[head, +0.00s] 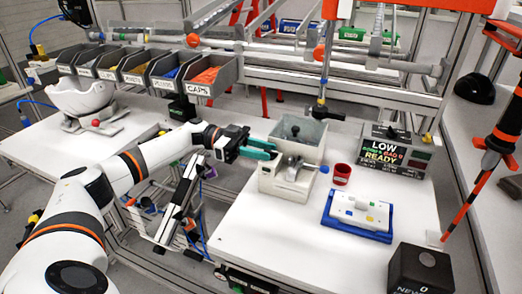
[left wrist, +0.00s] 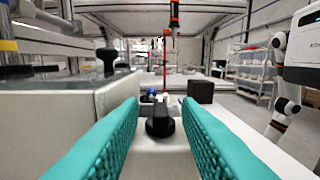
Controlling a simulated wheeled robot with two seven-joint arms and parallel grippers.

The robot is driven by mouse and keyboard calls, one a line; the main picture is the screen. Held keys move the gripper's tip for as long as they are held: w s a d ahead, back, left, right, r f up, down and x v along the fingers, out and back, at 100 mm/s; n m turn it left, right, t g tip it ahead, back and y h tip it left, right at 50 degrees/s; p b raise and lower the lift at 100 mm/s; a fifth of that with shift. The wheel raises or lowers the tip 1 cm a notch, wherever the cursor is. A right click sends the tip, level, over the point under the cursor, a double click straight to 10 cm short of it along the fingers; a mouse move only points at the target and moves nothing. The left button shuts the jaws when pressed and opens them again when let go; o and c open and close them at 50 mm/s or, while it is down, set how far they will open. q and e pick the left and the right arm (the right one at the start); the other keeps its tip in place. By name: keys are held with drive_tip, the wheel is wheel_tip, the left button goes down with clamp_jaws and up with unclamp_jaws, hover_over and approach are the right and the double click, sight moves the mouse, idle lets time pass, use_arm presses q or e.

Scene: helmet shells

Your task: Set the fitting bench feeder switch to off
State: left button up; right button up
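The fitting bench feeder (head: 310,137) is a pale grey box with a lower block (head: 284,187) in front, on the white bench. A metal lever-like part (head: 293,168) sits on the lower block. My left gripper (head: 262,149) has teal fingers and reaches in from the left, beside the feeder. In the left wrist view its fingers are open, with a black knob (left wrist: 160,122) ahead between them and no visible contact. A second black knob (left wrist: 108,60) stands on the grey box at left. I cannot tell the switch's setting. My right gripper is not in view.
A black box (head: 420,270) is at the front right. Labelled bins (head: 205,88) line the back left.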

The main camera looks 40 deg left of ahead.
use_arm(q)
drive_tip(key=b+v, duration=0.3)
drive_tip(key=v, duration=0.9)
idle(0.6)
